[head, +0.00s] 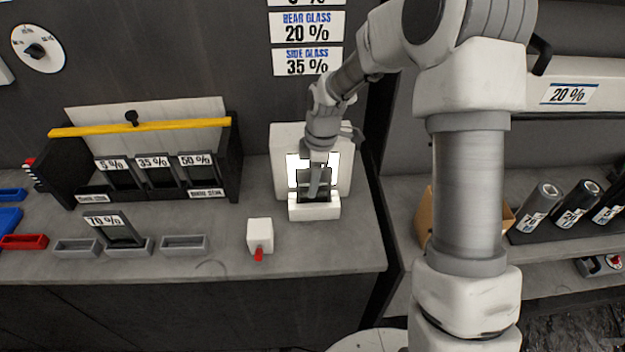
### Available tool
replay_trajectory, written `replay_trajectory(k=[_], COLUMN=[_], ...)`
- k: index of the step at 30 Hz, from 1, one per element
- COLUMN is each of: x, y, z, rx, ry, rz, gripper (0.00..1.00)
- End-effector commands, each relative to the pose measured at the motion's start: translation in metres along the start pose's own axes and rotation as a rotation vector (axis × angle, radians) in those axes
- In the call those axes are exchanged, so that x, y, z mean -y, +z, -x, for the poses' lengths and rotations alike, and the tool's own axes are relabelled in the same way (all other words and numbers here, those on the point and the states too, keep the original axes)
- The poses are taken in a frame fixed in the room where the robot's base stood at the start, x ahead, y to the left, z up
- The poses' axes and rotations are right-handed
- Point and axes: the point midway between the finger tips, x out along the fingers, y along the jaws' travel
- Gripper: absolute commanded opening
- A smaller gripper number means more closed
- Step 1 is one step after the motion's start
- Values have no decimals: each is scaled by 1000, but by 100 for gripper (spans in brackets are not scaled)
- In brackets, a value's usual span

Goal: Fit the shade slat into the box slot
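A white box (302,212) with a slot in its top stands on the bench in front of a lit white panel (334,160). A dark shade slat (302,179) stands upright at the box, in front of the light. Its lower edge is at the box top, but I cannot tell how deep it sits in the slot. My gripper (318,188) points down right at the slat and covers part of it. The fingers are too small and overlapped to show whether they are shut on it.
A black rack (237,165) holds slats marked 5 %, 35 % and 50 %. A slat marked 70 % (118,229) stands in a grey tray, with empty grey trays (184,244) beside it. A small white block with a red tip (260,234) is left of the box. Bench right of the box is clear.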

Motion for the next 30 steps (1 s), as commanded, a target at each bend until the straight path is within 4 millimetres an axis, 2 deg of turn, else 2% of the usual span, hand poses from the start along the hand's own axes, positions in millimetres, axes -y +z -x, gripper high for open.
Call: replay_trajectory(k=[5,11,21,27,30], x=[0,-1,-1,-1,0], y=[0,-2,-1,-1,-1], z=[2,20,96,124,130], rx=[0,0,0,0,0], ry=[0,3,5,3,0], rz=[0,-2,-2,-1,-1], gripper=[47,47,47,47,47])
